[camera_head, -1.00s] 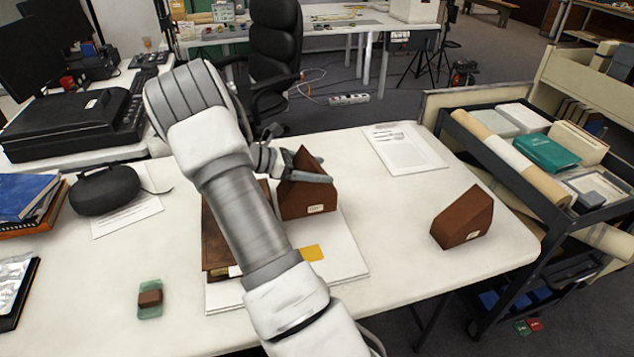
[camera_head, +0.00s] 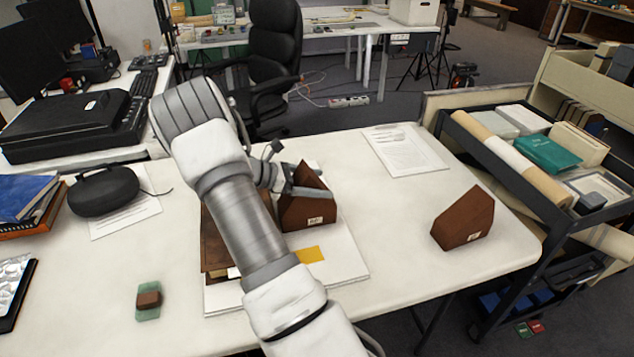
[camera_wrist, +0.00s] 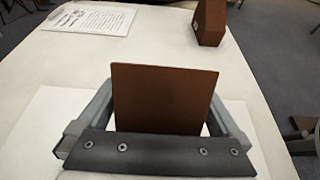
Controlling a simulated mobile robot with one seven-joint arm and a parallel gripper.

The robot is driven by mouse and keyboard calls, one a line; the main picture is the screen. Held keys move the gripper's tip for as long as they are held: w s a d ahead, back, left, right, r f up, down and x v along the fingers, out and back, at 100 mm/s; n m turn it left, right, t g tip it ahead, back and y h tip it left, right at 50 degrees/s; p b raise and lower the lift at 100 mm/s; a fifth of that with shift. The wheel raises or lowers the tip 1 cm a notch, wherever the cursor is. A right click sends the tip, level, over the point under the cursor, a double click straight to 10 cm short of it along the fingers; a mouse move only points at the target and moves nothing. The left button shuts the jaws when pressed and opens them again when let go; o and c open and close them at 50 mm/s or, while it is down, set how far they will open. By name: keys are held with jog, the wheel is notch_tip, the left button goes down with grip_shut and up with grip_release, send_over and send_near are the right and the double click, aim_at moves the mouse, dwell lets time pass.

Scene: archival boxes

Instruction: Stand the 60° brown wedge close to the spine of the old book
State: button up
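A brown wedge (camera_head: 308,207) with a small white label is between the fingers of my gripper (camera_head: 300,192), just right of the old book. In the wrist view the wedge (camera_wrist: 165,98) fills the space between the fingers (camera_wrist: 162,95), which meet its two sides. It looks upright; whether its base touches the white board (camera_head: 345,263) cannot be told. The brown old book (camera_head: 214,248) lies on the board, mostly hidden by my arm, so its spine and the gap to the wedge are unclear. A second brown wedge (camera_head: 463,220) stands alone at the right; the labels are too small to read.
The white table (camera_head: 400,230) is clear between the board and the second wedge. A printed sheet (camera_head: 403,150) lies behind. A yellow slip (camera_head: 312,254) is on the board. A green pad with a brown block (camera_head: 149,299) is at the left. A loaded cart (camera_head: 540,160) stands right.

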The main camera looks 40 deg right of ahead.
jog(key=shift+r, duration=0.25)
jog(key=p+v, duration=0.1)
jog(key=v, duration=1)
jog(key=s+a+r+m+t+y, duration=0.5)
jog(key=s+a+r+m+y, duration=0.2)
jog(key=s+a+r, duration=0.45)
jog(key=s+a+r+m+t+y, duration=0.2)
jog(key=s+a+t, duration=0.1)
jog(key=s+a, duration=0.2)
jog(key=s+a+r+m+t+y, duration=0.2)
jog(key=s+a+r+m+t, duration=0.1)
jog(key=a, duration=0.7)
jog(key=shift+s+r+t+y, duration=0.15)
jog(key=shift+s+t+y, duration=0.3)
jog(key=shift+s, duration=0.95)
